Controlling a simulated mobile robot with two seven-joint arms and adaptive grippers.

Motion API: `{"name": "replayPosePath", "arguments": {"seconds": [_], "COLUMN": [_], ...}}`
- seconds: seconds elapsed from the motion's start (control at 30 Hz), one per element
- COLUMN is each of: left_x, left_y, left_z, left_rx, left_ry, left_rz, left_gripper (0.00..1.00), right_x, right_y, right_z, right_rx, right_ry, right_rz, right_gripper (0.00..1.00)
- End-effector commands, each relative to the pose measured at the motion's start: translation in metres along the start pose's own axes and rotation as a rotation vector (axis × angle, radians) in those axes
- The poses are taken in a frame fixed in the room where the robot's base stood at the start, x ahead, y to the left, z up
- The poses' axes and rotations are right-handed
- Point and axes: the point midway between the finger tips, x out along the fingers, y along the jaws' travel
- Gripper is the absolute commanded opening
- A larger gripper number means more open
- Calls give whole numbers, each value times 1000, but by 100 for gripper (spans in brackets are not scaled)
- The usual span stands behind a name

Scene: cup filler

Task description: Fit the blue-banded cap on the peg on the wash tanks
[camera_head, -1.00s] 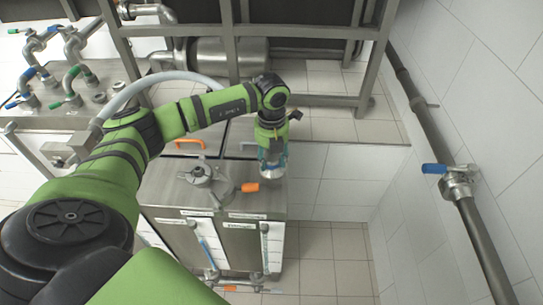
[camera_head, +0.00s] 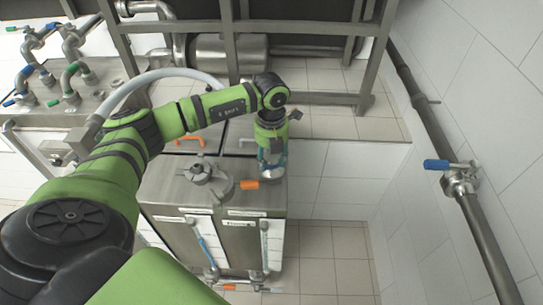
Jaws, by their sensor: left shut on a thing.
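My left gripper (camera_head: 270,160) points down over the right part of the steel wash tanks (camera_head: 160,188). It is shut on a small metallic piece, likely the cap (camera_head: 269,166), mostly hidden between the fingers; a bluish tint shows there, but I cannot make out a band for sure. The piece is close to the tank top; whether it touches the top is not clear. The peg cannot be made out. My right gripper is not in view.
A round lid with a clamp (camera_head: 208,178) and an orange handle (camera_head: 250,185) sit left of the gripper. Another orange handle (camera_head: 190,142) lies behind. Pipes with blue and green valves (camera_head: 62,75) stand at the left. A wall pipe with a blue-handled valve (camera_head: 458,180) runs at the right.

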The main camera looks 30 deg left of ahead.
Motion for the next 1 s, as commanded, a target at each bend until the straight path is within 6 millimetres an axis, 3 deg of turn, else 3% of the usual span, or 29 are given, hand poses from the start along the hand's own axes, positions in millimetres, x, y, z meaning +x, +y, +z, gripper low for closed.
{"name": "replayPosePath", "arguments": {"seconds": [0.7, 0.73, 0.77, 0.8, 1.0], "left_x": [19, 18, 17, 17, 17], "left_y": [0, 0, 0, 0, 0], "left_z": [0, 0, 0, 0, 0], "left_rx": [0, 0, 0, 0, 0], "left_ry": [-1, -2, -2, -1, -1], "left_rz": [-1, -1, -1, -1, -1], "left_gripper": [0, 55, 67, 75, 75], "right_x": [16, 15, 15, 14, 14], "right_y": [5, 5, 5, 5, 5], "right_z": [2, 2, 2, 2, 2], "right_rx": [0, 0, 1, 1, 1], "right_ry": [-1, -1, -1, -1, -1], "right_rz": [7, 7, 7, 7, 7], "right_gripper": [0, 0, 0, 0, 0]}}
